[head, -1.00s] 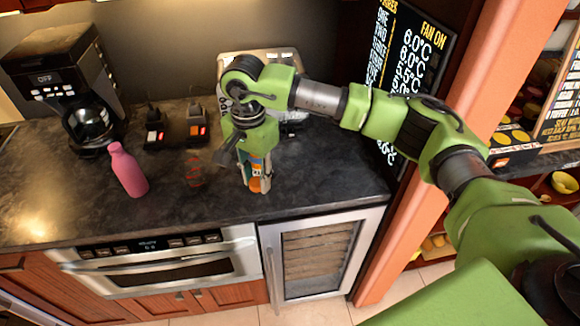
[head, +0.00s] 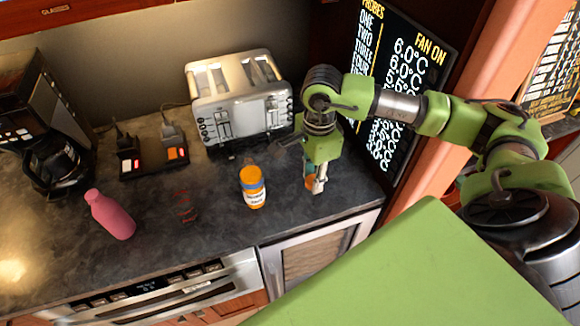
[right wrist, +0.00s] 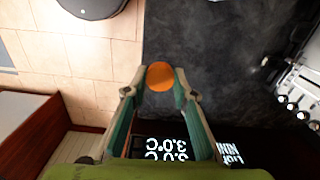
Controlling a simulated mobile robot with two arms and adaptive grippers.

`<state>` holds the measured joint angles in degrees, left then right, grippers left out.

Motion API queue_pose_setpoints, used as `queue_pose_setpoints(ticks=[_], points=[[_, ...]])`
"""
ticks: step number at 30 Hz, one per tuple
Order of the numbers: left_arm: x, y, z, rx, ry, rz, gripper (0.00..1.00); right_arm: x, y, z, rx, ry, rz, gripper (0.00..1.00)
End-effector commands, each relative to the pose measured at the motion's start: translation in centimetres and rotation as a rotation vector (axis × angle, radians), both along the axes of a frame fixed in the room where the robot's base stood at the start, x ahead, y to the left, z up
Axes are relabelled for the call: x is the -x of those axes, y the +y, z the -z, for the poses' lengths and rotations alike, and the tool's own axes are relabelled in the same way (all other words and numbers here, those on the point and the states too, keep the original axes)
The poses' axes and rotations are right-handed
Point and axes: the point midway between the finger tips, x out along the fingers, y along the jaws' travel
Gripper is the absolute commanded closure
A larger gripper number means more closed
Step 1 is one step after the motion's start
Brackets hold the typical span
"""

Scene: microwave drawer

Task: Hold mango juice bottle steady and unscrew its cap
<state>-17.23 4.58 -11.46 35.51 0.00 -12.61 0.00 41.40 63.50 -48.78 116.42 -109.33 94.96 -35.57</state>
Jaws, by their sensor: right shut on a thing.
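The mango juice bottle (head: 253,188), orange with a blue band and a white label, stands upright on the dark counter in the head view. No gripper touches it. My right gripper (head: 313,187) is to the right of the bottle, pointing down near the counter's front edge. In the right wrist view its fingertips (right wrist: 160,80) are shut on a round orange piece (right wrist: 160,76), which looks like the bottle's cap. A bit of orange also shows by the fingers in the head view. My left gripper is not in view.
A silver toaster (head: 236,100) stands behind the bottle. A pink bottle (head: 110,215), a small dark red object (head: 185,206) and a coffee maker (head: 40,130) are to the left. A black menu board (head: 400,75) stands behind my right arm. Counter between bottle and gripper is clear.

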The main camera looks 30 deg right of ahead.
Motion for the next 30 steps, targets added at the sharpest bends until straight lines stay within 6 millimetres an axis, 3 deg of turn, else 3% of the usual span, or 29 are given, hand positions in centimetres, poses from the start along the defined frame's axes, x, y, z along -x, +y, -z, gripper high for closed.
queue_pose_setpoints(ticks=[8,13,23,30], points=[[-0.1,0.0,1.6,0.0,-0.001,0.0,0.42,-6.2,-0.7,3.0,-0.002,0.0,0.002,1.0],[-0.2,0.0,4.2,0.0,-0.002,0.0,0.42,-8.7,-1.0,6.6,-0.001,0.0,0.001,1.0],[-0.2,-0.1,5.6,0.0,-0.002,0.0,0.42,-10.6,-1.3,8.5,0.0,-0.001,-0.001,1.0],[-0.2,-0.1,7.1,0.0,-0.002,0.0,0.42,-10.9,-1.4,11.7,0.0,0.002,-0.002,1.0]])
